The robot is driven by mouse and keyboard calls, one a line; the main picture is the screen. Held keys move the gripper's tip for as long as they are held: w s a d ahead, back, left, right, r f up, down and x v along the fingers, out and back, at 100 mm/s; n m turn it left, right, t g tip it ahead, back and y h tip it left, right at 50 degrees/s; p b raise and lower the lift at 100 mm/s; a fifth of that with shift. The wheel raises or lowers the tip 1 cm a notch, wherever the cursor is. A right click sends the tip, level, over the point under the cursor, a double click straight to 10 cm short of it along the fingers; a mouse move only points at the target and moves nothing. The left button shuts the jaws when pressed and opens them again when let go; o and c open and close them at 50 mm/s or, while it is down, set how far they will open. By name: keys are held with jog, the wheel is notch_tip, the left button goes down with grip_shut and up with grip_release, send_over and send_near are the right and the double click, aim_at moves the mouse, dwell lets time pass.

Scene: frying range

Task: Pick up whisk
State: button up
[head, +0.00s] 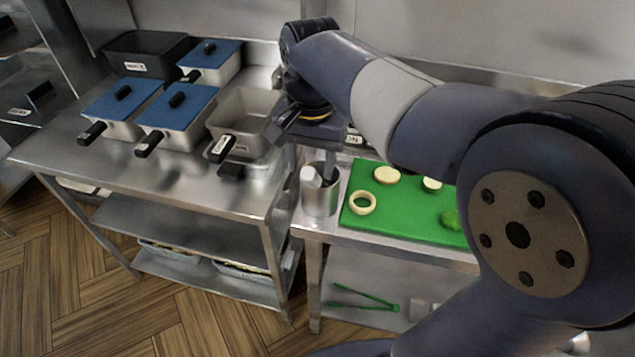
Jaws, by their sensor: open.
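I cannot make out a whisk for certain. A metal utensil pot (320,198) stands at the left front corner of the right-hand table. A pale-topped utensil (311,177) and a dark one stick out of it, but their lower ends are hidden inside. My gripper (284,122) is open, above the gap between the two tables, behind the pot in the picture. Its fingers are dark and small here, and I see nothing held between them. My arm hides part of the table behind.
A green board (405,225) with cut vegetable pieces lies right of the pot. The left table (190,172) carries blue-lidded pans (178,115), an open grey pan (243,118) and a black container (148,52). Green tongs (365,298) lie on the lower shelf.

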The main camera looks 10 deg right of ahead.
aim_at(312, 187)
jog(key=f, duration=0.5)
jog(key=shift+w, duration=0.25)
jog(key=shift+c, duration=0.3)
